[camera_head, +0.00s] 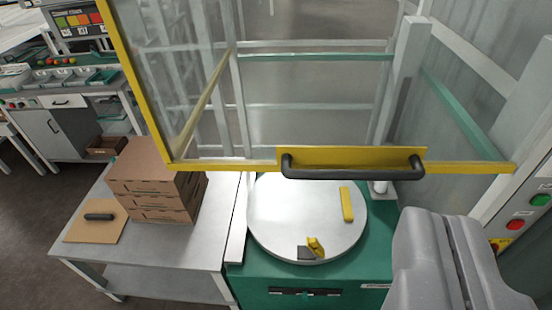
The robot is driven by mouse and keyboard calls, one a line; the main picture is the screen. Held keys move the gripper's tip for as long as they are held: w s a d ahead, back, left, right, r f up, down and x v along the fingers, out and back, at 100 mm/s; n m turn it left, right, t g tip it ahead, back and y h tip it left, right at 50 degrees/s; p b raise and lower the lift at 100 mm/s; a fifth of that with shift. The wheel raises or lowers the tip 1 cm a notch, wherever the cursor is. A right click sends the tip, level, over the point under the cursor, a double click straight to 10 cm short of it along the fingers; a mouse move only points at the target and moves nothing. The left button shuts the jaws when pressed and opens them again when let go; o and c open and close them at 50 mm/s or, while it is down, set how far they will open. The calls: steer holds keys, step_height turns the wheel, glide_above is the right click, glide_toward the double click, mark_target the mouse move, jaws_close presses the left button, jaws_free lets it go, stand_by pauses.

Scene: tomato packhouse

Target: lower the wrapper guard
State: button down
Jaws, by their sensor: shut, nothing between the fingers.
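The wrapper guard is a clear panel in a yellow frame (225,166). It is raised, and its lower edge hangs above the wrapper's turntable. A dark bar handle (352,172) is fixed to a yellow plate (350,154) on that edge. The pale round turntable (285,215) sits on the green wrapper base (245,285) below. My grey gripper (440,222) is at the lower right, below and to the right of the handle. Its fingers are close together and hold nothing. It appears apart from the handle.
A yellow bar (347,204) and a small yellow part (315,246) lie on the turntable. At left, a metal table (190,238) bears stacked brown cartons (150,185). Green and red buttons (528,211) are on the right-hand post. Open space lies between guard and turntable.

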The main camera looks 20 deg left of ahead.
steer(key=w+a+f+n+y+p, duration=0.1)
steer(key=w+a+f, duration=0.2)
steer(key=w+f, duration=0.15)
steer(key=w+a+f+n+y+p, duration=0.1)
steer(key=w+a+f+n+p, duration=0.1)
steer(key=w+a+f, duration=0.3)
steer(key=n+y+p, duration=0.1)
steer(key=n+p, duration=0.1)
steer(key=p, duration=0.2)
glide_toward(285, 149)
steer(key=shift+g, duration=0.4)
steer(key=w+r, duration=0.1)
steer(key=w+a+r, duration=0.1)
steer(key=w+r, duration=0.1)
steer(key=w, duration=0.1)
steer(key=shift+a+r, duration=0.15)
steer(key=shift+a, duration=0.2)
steer(key=shift+d+f, duration=0.2)
steer(key=shift+f, duration=0.75)
steer(key=shift+d+f, duration=0.2)
steer(key=shift+f, duration=0.8)
